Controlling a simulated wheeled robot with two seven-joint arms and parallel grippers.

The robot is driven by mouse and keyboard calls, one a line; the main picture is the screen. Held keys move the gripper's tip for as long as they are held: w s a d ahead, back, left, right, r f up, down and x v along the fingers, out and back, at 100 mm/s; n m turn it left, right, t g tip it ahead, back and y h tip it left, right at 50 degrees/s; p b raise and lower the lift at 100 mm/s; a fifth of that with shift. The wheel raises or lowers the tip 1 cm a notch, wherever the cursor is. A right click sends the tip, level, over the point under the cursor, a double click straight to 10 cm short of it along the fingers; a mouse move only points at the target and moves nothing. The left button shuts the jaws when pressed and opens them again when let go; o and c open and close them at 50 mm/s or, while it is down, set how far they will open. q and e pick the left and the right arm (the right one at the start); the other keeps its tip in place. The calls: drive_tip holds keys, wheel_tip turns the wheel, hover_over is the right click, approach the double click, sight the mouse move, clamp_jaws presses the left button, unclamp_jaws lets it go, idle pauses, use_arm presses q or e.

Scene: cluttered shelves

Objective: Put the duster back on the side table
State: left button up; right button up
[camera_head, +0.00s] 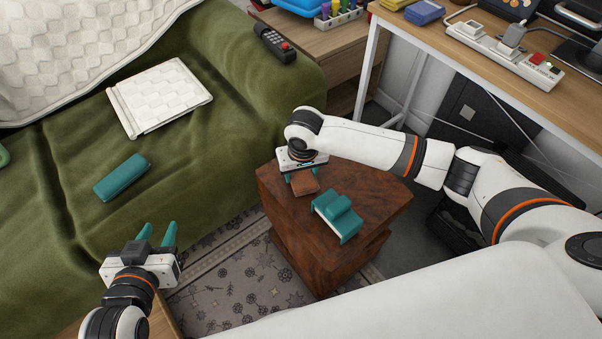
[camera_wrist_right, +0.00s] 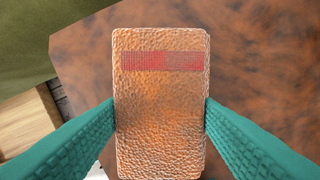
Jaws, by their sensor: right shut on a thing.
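The duster (camera_head: 304,184), a brown block with a rough, leathery surface, is at the back left part of the dark wooden side table (camera_head: 375,193). In the right wrist view the duster (camera_wrist_right: 160,110) shows a red band near its far end. My right gripper (camera_head: 301,176) is shut on it, with a teal finger against each long side. It is over the tabletop; I cannot tell whether it touches the wood. My left gripper (camera_head: 158,235) is open and empty, low at the left, away from the table.
A teal folded object (camera_head: 339,215) lies on the side table, just right of and in front of the duster. The green sofa (camera_head: 225,70) holds a white quilted item (camera_head: 160,96), a teal case (camera_head: 122,178) and a remote (camera_head: 274,43). A desk (camera_head: 440,35) stands at the right.

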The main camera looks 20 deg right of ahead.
drive_tip(key=shift+f, duration=0.2)
use_arm(q)
drive_tip(key=shift+w+d+r, duration=0.1)
drive_tip(key=shift+w+r, duration=0.1)
drive_tip(key=shift+r, duration=0.1)
use_arm(e)
drive_tip(key=o, duration=1)
drive_tip(key=shift+f, duration=0.1)
use_arm(q)
drive_tip(key=shift+s+f, duration=0.15)
drive_tip(key=shift+f, duration=0.1)
use_arm(e)
drive_tip(key=shift+o, duration=0.2)
